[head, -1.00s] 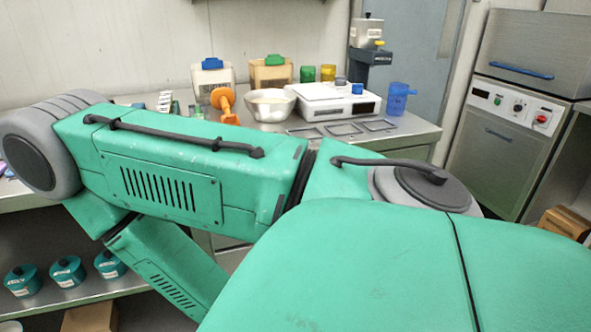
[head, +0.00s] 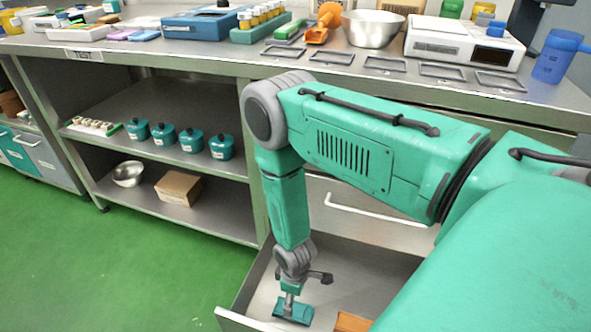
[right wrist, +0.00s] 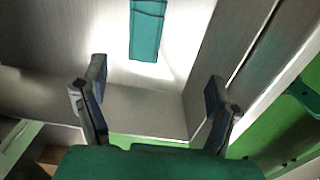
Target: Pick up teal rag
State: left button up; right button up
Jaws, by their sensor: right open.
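The teal rag (right wrist: 147,32) lies flat as a long folded strip on the pale drawer floor, at the top middle of the right wrist view, its far end cut off. In the head view it seems to be the small dark teal patch (head: 294,312) low in the open drawer (head: 262,290). My right gripper (right wrist: 153,103) is open and empty, its dark fingers wide apart with the rag beyond them. In the head view my right gripper (head: 291,290) points down over the drawer, its fingers hard to make out. My left gripper is out of view.
An orange-brown block (head: 352,322) lies in the drawer, right of the gripper. The drawer walls surround the gripper closely. A steel counter (head: 225,52) crowded with lab items stands above; shelves with teal pots (head: 192,141) are at left. Green floor (head: 130,270) is clear.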

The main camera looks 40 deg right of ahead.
jog(key=b, duration=0.1)
send_over(294, 309)
notch_tip(294, 309, down, 5)
jog(key=shift+n, duration=0.3)
jog(key=f+b, duration=0.1)
jog(key=f, duration=0.1)
jog(key=f+b, duration=0.2)
jog(key=f, duration=0.1)
jog(key=shift+s+a+f, duration=0.15)
jog(key=shift+a+f, duration=0.05)
jog(key=shift+f, duration=0.15)
jog(key=shift+a+f, duration=0.1)
jog(key=shift+f, duration=0.25)
jog(key=f+b, duration=0.2)
jog(key=f, duration=0.1)
jog(key=f+b, duration=0.1)
jog(key=f, duration=0.1)
jog(key=shift+d+f, duration=0.2)
jog(key=shift+d, duration=0.1)
jog(key=shift+r, duration=0.1)
jog(key=c, duration=1.2)
